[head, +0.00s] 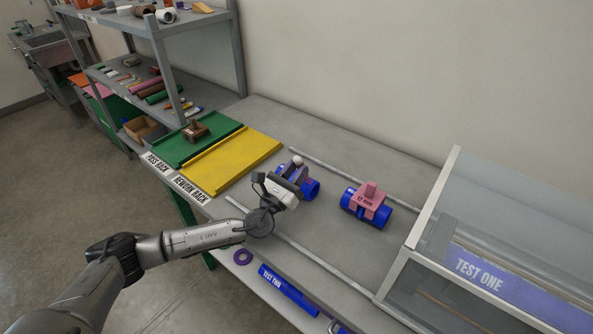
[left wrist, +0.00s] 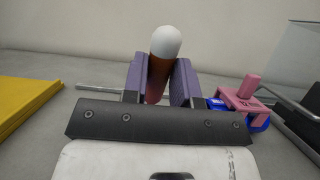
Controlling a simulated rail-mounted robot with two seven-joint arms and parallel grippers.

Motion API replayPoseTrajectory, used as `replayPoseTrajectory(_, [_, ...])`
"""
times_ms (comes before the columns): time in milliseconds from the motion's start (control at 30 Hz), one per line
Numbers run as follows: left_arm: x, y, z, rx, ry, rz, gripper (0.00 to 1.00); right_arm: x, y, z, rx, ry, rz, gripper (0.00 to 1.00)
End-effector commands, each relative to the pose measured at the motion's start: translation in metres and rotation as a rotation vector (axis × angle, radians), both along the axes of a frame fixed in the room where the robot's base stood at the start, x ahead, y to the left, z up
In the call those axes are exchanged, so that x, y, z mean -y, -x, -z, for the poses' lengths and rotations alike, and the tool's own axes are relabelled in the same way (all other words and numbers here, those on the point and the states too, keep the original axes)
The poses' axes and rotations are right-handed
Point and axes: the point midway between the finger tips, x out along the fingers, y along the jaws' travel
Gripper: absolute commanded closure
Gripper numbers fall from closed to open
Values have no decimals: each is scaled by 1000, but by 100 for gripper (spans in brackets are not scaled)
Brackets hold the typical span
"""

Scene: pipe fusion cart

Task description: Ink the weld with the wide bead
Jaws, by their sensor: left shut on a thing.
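My left gripper (head: 291,172) is shut on a marker-like stick (left wrist: 163,65) with an orange-brown body and a rounded white end. The white end points up and also shows in the head view (head: 298,160). In the head view, one blue pipe piece (head: 312,188) is partly hidden behind the gripper. To its right lies a second blue pipe (head: 351,205) with a pink block (head: 370,198) on it; the block also shows at the right in the left wrist view (left wrist: 243,97). I cannot make out any weld bead or its width. My right gripper is not in view.
A green rack (head: 185,150) with a brown block (head: 195,129) and an empty yellow rack (head: 232,161) lie left on the grey bench. A clear-walled case labelled TEST ONE (head: 480,270) stands at the right. Shelving (head: 155,30) is at back left. Thin rails cross the bench.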

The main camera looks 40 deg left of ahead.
Motion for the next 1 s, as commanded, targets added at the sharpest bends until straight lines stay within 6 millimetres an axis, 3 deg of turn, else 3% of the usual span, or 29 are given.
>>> replayPoseTrajectory(1000, [18, -1, 1, 0, 1, 0, 96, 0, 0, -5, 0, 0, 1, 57])
